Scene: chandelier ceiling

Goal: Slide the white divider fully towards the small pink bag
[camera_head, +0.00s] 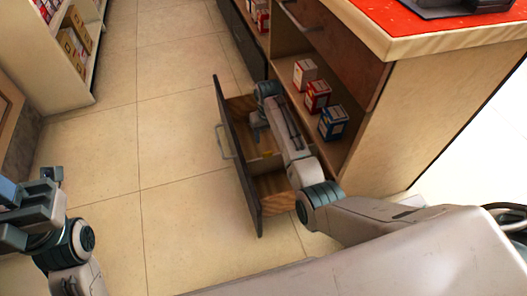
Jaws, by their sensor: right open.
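The open drawer (223,120) sticks out from the wooden counter, with its dark front and handle facing left. The white divider (262,163) stands crosswise inside it, partly covered by my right arm. My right gripper (258,128) is open and points down into the far half of the drawer, on the far side of the divider. Whether it touches the divider I cannot tell. I cannot make out the small pink bag; the arm hides part of the drawer. My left gripper (30,205) is at the left edge, far from the drawer, and its opening is unclear.
Several small boxes, including a red one (317,96) and a blue one (333,122), stand on the counter shelf beside my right arm. The red countertop (420,25) is above them. A stocked shelf (85,85) stands at the left. The tiled floor (165,150) between is clear.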

